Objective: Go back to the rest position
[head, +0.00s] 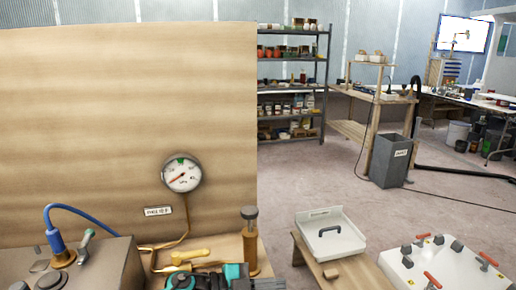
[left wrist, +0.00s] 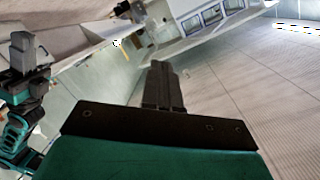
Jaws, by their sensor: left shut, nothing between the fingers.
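My left gripper (head: 268,284) is at the bottom edge of the head view, in front of the wooden bench and below the brass fitting with a dark knob (head: 250,235). In the left wrist view its dark fingers (left wrist: 163,85) are together with nothing between them. Another teal and black arm part of mine shows at the left edge of the left wrist view, with a grey end piece; whether its jaws are open is unclear. My right gripper cannot be made out in the head view.
A wooden panel (head: 110,110) with a pressure gauge (head: 183,173) stands close ahead. A grey box (head: 100,265) with a blue hose (head: 70,215) is at left. A white tray (head: 345,240) and a white panel with red-handled switches (head: 410,275) are at right. Open floor lies beyond.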

